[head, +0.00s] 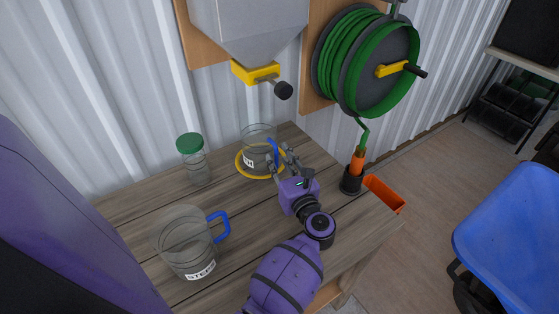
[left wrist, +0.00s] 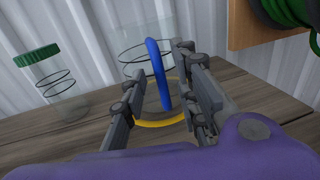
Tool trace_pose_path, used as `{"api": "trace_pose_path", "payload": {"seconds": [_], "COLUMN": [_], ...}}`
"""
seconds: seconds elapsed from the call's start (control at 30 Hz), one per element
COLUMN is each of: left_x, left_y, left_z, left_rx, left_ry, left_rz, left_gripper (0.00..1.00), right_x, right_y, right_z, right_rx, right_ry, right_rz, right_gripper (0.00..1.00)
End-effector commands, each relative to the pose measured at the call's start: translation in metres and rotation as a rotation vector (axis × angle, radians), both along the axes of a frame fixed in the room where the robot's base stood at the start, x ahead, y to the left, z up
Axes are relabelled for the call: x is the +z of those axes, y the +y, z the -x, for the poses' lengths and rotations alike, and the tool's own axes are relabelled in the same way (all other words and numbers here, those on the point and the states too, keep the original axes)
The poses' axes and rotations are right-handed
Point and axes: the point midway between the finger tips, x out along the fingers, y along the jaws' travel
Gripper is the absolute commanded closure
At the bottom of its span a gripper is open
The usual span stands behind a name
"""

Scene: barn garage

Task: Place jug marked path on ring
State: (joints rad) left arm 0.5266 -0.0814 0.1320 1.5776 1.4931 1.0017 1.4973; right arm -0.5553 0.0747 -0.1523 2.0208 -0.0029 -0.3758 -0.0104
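A clear jug (head: 257,137) with a blue handle stands within the yellow ring (head: 240,168) on the wooden bench. Only the end of its label shows, with an H. The jug (left wrist: 140,40) and ring (left wrist: 158,123) also show in the left wrist view. My left gripper (head: 283,160) is at the jug's handle side. In the left wrist view, its fingers (left wrist: 160,85) are spread, with the blue handle between them and gaps visible beside it. My right gripper is not in view.
Another clear jug (head: 182,240), labelled like STEEP, and a green-lidded jar (head: 195,165) stand to the left. A hopper (head: 250,25) with a yellow outlet hangs above the ringed jug.

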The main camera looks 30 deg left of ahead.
Motion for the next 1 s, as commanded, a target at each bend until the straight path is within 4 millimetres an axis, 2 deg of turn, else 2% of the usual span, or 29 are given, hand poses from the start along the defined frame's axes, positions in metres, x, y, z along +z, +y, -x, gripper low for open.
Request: {"api": "trace_pose_path", "payload": {"seconds": [0.13, 0.33, 0.5, 0.7, 1.0], "left_x": [0.009, 0.0, 0.0, 0.002, 0.005], "left_y": [0.0, -0.032, -0.064, -0.09, -0.1], "left_z": [-0.001, 0.022, 0.043, 0.06, 0.067], "left_rx": [0.0, 0.001, -0.001, 0.0, 0.0], "left_ry": [-0.003, 0.003, 0.004, 0.002, -0.001], "left_rz": [-0.001, 0.004, 0.003, 0.002, -0.001], "left_gripper": [0.72, 0.72, 0.72, 0.72, 0.72], "right_x": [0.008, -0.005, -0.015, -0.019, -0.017], "right_y": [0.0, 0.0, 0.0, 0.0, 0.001], "right_z": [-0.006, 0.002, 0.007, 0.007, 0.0], "right_rx": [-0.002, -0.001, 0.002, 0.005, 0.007], "right_ry": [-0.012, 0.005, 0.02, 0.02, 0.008], "right_rz": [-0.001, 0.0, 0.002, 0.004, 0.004], "right_gripper": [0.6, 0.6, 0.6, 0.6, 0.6]}}
